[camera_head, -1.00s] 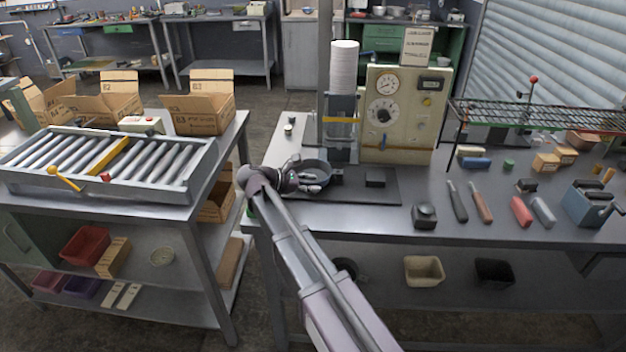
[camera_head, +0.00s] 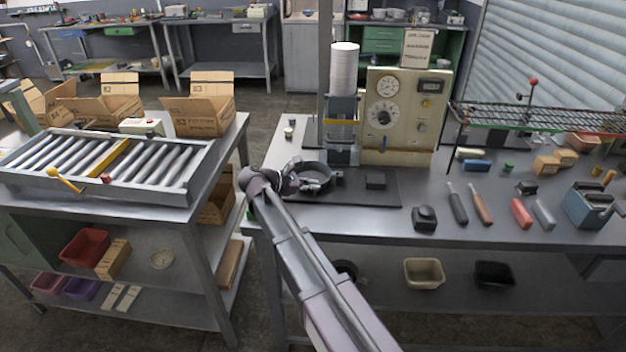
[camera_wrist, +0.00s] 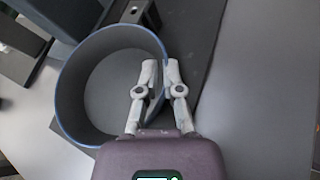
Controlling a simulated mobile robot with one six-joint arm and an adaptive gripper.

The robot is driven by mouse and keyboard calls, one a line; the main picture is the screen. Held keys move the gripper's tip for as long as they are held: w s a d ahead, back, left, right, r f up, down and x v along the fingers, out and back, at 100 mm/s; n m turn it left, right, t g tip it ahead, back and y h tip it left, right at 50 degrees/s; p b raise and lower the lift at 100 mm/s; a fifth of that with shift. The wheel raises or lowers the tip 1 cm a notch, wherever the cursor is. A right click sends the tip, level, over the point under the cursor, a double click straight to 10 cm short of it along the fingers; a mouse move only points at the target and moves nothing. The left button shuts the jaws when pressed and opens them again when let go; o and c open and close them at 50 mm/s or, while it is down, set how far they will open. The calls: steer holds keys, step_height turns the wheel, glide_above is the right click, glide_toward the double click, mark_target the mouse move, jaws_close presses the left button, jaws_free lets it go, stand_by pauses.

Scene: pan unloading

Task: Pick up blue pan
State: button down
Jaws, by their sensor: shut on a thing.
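The blue pan (camera_head: 312,167) is a round, dark pan beside the press on the long bench. The wrist view shows its thin blue rim and grey inside (camera_wrist: 105,92). My gripper (camera_head: 318,184) is at the pan's near side. In the wrist view my gripper (camera_wrist: 160,78) is shut on the pan's wall, with one finger inside and one outside. The pan looks about level. I cannot tell whether its bottom touches the black mat. The finger and arm hide part of its near side.
The beige dial panel (camera_head: 405,115) and a white stack (camera_head: 344,70) stand behind. A roller conveyor table (camera_head: 105,165) is at left. Bench space in front of the panel's right side is clear.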

steer(key=shift+r, duration=0.2)
step_height(320, 180, up, 2)
steer(key=shift+p, duration=1.15)
steer(key=shift+r+p, duration=0.85)
steer(key=s, duration=0.9)
steer(key=s+d, duration=0.1)
steer(key=s, duration=0.4)
steer(key=shift+r+p, duration=0.4)
steer(key=shift+s+d, duration=0.1)
steer(key=shift+s, duration=0.85)
